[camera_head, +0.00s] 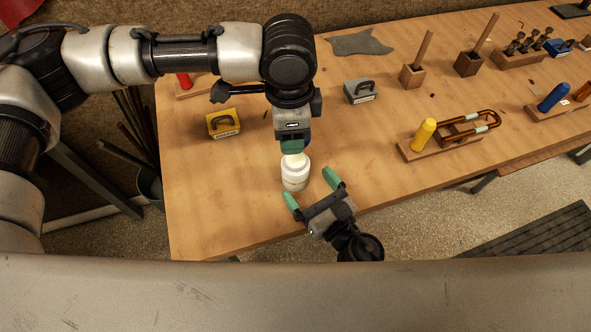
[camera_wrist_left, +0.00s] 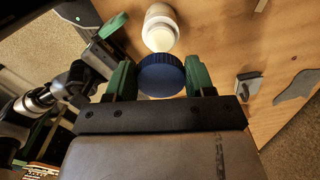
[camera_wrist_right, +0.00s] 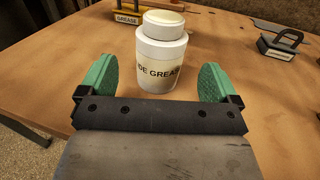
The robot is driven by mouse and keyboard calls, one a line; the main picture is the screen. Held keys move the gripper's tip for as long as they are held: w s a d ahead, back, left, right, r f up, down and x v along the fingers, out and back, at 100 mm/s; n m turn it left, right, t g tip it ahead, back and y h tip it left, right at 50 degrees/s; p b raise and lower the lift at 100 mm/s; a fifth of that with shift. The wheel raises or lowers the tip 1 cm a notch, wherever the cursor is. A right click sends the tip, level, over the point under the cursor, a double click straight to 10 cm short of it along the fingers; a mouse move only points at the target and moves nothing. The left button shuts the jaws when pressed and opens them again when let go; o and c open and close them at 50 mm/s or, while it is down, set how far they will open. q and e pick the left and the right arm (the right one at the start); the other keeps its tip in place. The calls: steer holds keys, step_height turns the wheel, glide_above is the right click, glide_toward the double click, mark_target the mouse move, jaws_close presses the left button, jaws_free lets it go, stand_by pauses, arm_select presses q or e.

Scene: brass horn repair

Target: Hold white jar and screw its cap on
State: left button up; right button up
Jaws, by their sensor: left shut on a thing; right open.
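The white jar (camera_head: 295,180) stands upright near the table's front edge, its mouth uncapped. My left gripper (camera_head: 292,148) is just behind and above the jar. In the left wrist view it is shut on the blue ribbed cap (camera_wrist_left: 161,77), apart from the jar (camera_wrist_left: 160,28). The cap is mostly hidden in the head view. My right gripper (camera_head: 312,189) is open in front of the jar, its green fingers (camera_wrist_right: 157,82) spread to either side and not touching it.
A yellow grease block (camera_head: 224,123) is at the left and a grey block (camera_head: 360,91) behind. A wooden stand with a yellow handle (camera_head: 423,135) is to the right. Wooden holders (camera_head: 412,76) stand farther back. The table around the jar is clear.

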mark_target(291, 159)
steer(key=shift+x, duration=3)
steer(key=c, duration=1.4)
arm_select(q)
steer(key=shift+f, duration=2.5)
arm_select(e)
steer(key=shift+o, duration=0.2)
arm_select(q)
steer(key=shift+f, duration=0.9)
steer(key=shift+f, duration=0.55)
